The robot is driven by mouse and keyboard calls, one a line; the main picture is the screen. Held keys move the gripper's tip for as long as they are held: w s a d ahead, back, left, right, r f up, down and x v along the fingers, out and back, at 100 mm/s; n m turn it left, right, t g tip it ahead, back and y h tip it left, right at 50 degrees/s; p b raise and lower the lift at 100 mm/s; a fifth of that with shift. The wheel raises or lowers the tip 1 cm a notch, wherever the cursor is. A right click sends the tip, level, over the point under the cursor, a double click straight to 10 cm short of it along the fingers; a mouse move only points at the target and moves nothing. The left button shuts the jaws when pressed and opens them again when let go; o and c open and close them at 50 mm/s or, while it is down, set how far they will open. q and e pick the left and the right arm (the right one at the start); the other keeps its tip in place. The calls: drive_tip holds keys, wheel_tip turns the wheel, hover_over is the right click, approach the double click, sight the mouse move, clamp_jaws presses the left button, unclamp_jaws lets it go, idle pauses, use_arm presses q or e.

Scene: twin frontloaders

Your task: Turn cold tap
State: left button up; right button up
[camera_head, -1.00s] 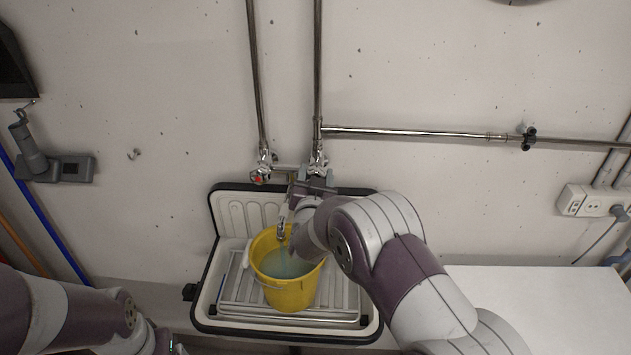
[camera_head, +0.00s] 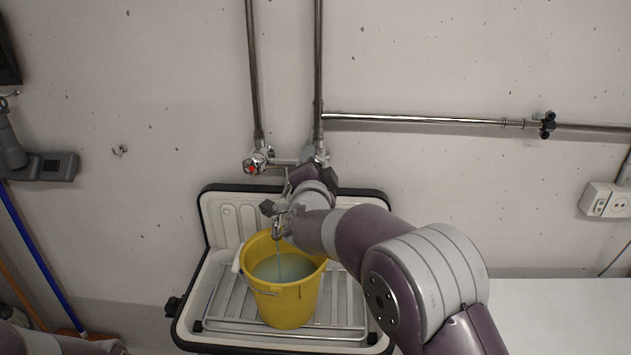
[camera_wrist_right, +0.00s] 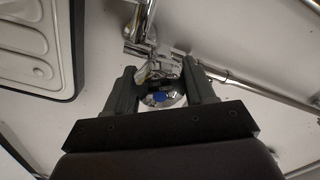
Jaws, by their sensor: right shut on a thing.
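The cold tap (camera_wrist_right: 160,97), a chrome knob with a blue mark, sits between the two dark fingers of my right gripper (camera_wrist_right: 160,72) in the right wrist view. The gripper is shut on it. In the head view my right wrist hides most of this tap. The hot tap (camera_head: 251,167), with a red mark, is to its left on the same chrome mixer. The spout (camera_head: 278,228) points down over a yellow bucket (camera_head: 290,305). A thin stream appears to run from it into the bluish water (camera_head: 284,268) in the bucket. My left gripper is out of view.
The bucket stands on the slatted rack of a white sink (camera_head: 212,262) with a black rim. Metal pipes (camera_head: 420,119) run along the wall. A white surface (camera_head: 560,315) at the right is clear. A wall socket (camera_head: 606,200) is beyond it.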

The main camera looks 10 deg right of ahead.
drive_tip(key=shift+m+b, duration=0.65)
drive_tip(key=shift+m, duration=0.05)
drive_tip(key=shift+r, duration=0.1)
drive_tip(key=o, duration=1)
drive_tip(key=shift+o, duration=0.2)
drive_tip(key=shift+d, duration=0.1)
drive_tip(key=shift+s, duration=0.2)
drive_tip(key=b+v, duration=0.2)
drive_tip(key=v, duration=1)
drive_tip(key=shift+s+b, duration=0.2)
drive_tip(key=shift+b, duration=0.1)
